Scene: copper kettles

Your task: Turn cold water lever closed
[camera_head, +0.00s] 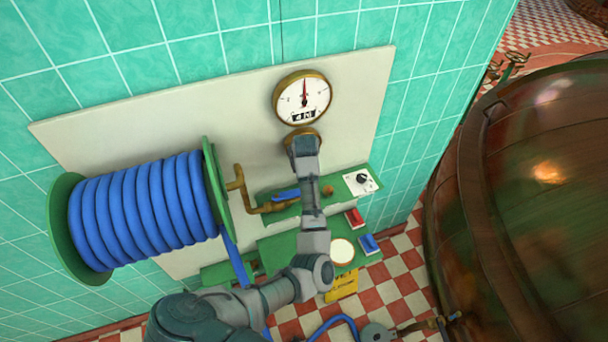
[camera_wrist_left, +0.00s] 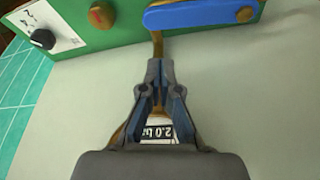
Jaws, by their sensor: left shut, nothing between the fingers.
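A blue lever (camera_head: 286,195) lies roughly level along a green strip on the wall panel. In the left wrist view the blue lever (camera_wrist_left: 200,14) crosses the top of the picture, with a brass pivot at its right end. My left gripper (camera_wrist_left: 158,66) is shut and empty, its fingertips just below the lever's left end in that view, over a brass pipe (camera_wrist_left: 158,46). Whether the fingertips touch the lever or pipe cannot be told. In the head view my own arm hides the gripper's fingers. My right gripper is in neither view.
A pressure gauge (camera_head: 302,97) is above my wrist. A blue hose reel (camera_head: 145,212) stands left, a large copper kettle (camera_head: 540,190) right. A black knob (camera_head: 362,179), red switch (camera_head: 354,217) and blue switch (camera_head: 369,243) are right of my arm.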

